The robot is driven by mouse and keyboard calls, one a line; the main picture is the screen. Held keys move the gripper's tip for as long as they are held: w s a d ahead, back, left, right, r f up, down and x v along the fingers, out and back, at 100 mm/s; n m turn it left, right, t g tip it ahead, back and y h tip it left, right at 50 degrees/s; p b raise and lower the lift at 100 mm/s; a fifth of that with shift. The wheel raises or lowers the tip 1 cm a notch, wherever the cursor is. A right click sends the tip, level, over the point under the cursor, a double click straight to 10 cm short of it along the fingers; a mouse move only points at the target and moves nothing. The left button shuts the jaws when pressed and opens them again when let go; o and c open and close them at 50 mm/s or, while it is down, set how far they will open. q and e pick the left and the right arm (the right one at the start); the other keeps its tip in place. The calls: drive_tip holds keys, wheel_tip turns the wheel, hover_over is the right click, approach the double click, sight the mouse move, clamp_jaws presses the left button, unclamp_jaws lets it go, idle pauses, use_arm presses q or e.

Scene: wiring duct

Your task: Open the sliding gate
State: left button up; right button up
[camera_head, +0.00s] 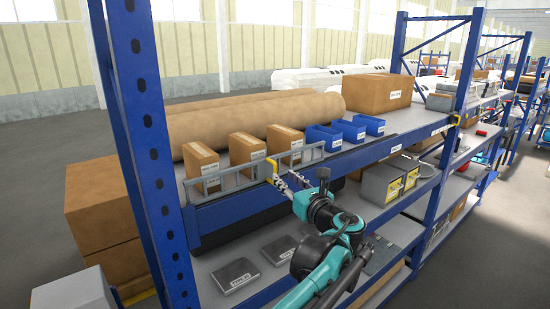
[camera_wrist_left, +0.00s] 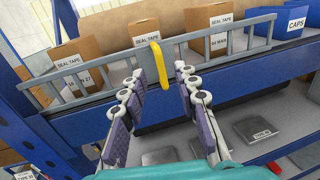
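The sliding gate is a low grey rail frame (camera_head: 206,186) along the front edge of the blue shelf rack's upper shelf. It also shows across the left wrist view (camera_wrist_left: 236,46). A yellow upright handle (camera_head: 271,171) is fixed near its middle and shows in the left wrist view (camera_wrist_left: 160,66). My left gripper (camera_head: 284,183) is at the handle. In the left wrist view its two fingers (camera_wrist_left: 158,84) are spread apart, one on each side of the handle's lower part, with visible gaps. My right gripper is not in view.
Behind the gate stand several brown seal tape boxes (camera_head: 201,160) and blue bins (camera_head: 323,138). A blue rack post (camera_head: 146,130) rises at left. Grey flat boxes (camera_head: 236,276) lie on the shelf below. A blue beam (camera_head: 235,211) runs under the gate.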

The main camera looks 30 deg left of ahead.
sight(276, 170)
use_arm(q)
drive_tip(key=p+x, duration=0.1)
drive_tip(key=x, duration=0.6)
drive_tip(key=shift+w+a+p, duration=0.1)
drive_tip(key=shift+a+p, duration=0.05)
drive_tip(key=shift+p, duration=0.2)
clamp_jaws()
